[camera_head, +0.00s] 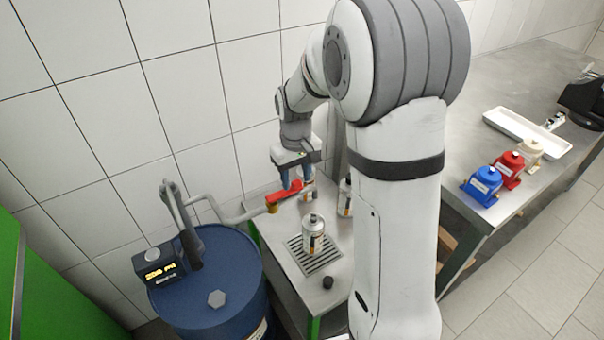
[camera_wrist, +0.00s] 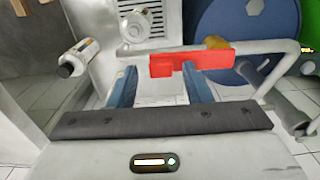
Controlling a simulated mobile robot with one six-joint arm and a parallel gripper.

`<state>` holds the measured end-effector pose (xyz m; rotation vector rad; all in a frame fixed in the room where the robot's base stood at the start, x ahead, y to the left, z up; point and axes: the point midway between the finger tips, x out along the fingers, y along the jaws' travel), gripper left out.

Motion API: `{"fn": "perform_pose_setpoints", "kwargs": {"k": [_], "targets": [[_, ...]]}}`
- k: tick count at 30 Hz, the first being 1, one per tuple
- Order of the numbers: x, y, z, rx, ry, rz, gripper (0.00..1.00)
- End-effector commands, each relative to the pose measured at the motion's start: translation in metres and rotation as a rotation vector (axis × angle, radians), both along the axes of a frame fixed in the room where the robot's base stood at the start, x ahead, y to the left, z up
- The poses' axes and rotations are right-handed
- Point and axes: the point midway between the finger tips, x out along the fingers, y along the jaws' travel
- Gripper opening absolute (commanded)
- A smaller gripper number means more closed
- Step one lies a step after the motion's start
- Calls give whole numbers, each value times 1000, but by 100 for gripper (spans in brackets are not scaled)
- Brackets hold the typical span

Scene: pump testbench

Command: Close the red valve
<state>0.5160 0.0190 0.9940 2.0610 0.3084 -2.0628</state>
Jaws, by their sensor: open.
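The red valve handle (camera_head: 285,193) sits on a brass fitting (camera_head: 272,208) at the end of a grey pipe, above the small metal table. In the wrist view the red handle (camera_wrist: 192,62) lies across the picture, just beyond my fingertips, with the brass fitting (camera_wrist: 216,43) at its right part. My gripper (camera_head: 292,184) points down at the handle in the head view. Its two blue fingers (camera_wrist: 158,80) are apart, with nothing seen held between them. I cannot tell whether a finger touches the handle.
A canister (camera_head: 313,236) stands on the drain grate (camera_head: 322,259), with another bottle (camera_head: 345,197) behind it and a black cap (camera_head: 327,283) in front. A blue drum (camera_head: 215,290) with a display stands left. Blue, red and beige pumps and a white tray (camera_head: 510,128) are on the right bench.

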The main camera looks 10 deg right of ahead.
Motion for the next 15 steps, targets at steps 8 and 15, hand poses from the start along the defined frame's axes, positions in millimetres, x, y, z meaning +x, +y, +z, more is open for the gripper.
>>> {"fn": "perform_pose_setpoints", "kwargs": {"k": [8,15], "targets": [[0,0,0,0,-1,1,39],[0,1,0,0,-1,1,19]]}}
